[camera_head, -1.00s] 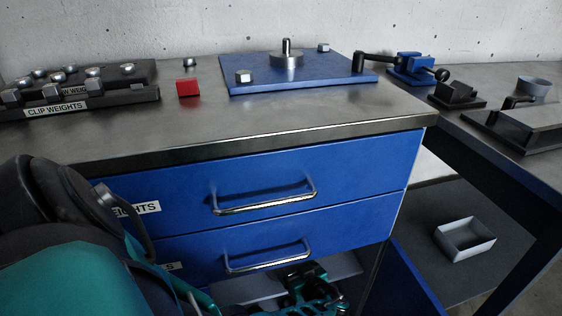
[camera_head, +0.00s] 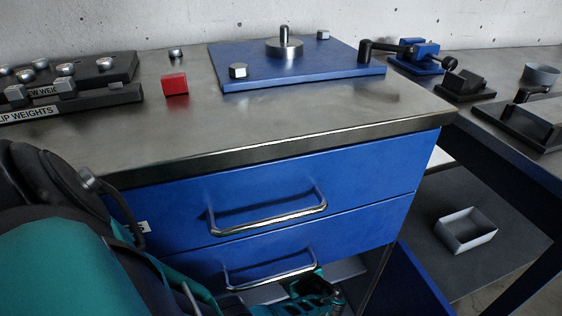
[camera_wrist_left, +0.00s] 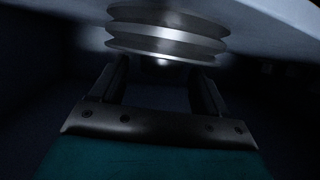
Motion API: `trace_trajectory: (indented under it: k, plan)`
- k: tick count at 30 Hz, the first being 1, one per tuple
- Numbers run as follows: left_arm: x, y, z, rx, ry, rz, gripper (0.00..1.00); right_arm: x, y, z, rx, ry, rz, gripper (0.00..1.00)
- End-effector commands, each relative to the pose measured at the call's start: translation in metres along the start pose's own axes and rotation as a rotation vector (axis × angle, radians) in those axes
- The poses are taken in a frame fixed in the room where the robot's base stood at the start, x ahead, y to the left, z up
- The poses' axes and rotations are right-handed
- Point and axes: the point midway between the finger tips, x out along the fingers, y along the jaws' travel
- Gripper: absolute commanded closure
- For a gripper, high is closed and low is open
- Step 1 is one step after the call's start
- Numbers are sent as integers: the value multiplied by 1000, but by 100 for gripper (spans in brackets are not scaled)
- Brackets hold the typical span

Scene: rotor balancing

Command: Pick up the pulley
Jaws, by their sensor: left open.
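The pulley (camera_wrist_left: 165,38) shows in the left wrist view as a grey metal wheel with grooves around its rim, at the top of the picture against a pale surface. My left gripper (camera_wrist_left: 161,70) is open, with its two dark fingers pointing toward the pulley. The fingertips are close to its near edge, one toward each side; I cannot tell whether they touch it. In the head view the pulley is not visible, and my left arm reaches down below the drawers, where its teal wrist part (camera_head: 305,301) shows partly hidden. My right gripper is not in view.
A blue drawer cabinet (camera_head: 285,172) with two bar handles stands in front. Its metal top (camera_head: 270,118) carries a blue plate (camera_head: 330,72) with a spindle, a red block (camera_head: 175,84) and weight racks (camera_head: 105,92). A grey bin (camera_head: 466,230) sits on the lower right shelf.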

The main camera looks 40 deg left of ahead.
Motion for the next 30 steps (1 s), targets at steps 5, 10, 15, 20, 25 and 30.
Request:
trace_trajectory:
  k: [5, 10, 15, 20, 25, 30]
  plan:
    - [0, 0, 0, 0, 0, 0, 25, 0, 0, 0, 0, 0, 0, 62]
    - [0, 0, 0, 0, 0, 0, 41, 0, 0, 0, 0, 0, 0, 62]
    - [0, 0, 0, 0, 0, 0, 57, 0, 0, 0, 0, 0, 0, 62]
    - [0, 0, 0, 0, 0, 0, 73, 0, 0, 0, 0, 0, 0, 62]
    - [0, 0, 0, 0, 1, 0, 89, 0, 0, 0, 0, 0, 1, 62]
    - [0, 0, 0, -1, 1, 0, 100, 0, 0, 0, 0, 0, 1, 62]
